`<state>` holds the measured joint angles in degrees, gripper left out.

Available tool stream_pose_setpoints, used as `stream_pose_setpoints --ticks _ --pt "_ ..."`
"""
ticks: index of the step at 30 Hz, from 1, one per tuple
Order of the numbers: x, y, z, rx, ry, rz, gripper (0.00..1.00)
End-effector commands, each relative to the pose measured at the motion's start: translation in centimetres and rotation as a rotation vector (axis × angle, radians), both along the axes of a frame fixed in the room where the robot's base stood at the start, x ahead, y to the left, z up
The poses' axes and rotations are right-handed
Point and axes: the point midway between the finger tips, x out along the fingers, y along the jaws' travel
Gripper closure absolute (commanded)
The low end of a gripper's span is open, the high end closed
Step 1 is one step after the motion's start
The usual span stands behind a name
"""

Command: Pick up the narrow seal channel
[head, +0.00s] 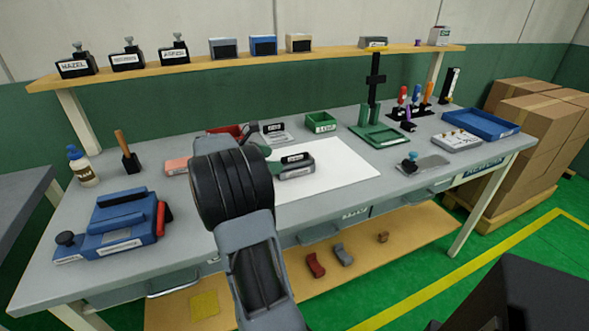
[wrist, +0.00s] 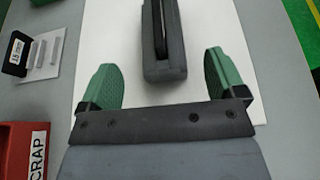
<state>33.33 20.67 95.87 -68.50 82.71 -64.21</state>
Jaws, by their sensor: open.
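A dark grey channel piece with a long narrow slot lies on the white sheet; it looks like the narrow seal channel (head: 298,170). In the wrist view the channel (wrist: 163,68) lies lengthwise ahead, its near end between the lines of the two green fingers. My gripper (wrist: 161,77) is open, with a gap on both sides of the channel, and seems not to touch it. In the head view my dark wrist hides most of the gripper and part of the channel's left side. The height of the fingers above the sheet is hard to tell.
The white sheet (head: 345,170) is clear right of the channel. A red SCRAP bin (wrist: 22,150) and a black-labelled stand with pale strips (wrist: 55,58) are on the left.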

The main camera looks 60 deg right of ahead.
Motion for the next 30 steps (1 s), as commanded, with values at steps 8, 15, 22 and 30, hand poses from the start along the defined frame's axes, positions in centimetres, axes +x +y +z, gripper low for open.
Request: stream_pose_setpoints --ticks 8,15,22,30 --pt "-2.0 -2.6 -1.8 0.001 0.002 -0.002 0.11" --pt "-2.5 -3.2 -2.0 0.002 0.001 -0.001 0.11" --pt "-2.4 -3.2 -2.0 0.001 0.0 -0.001 0.19" --pt "-2.4 -3.1 -2.0 0.001 0.0 -0.001 0.45"
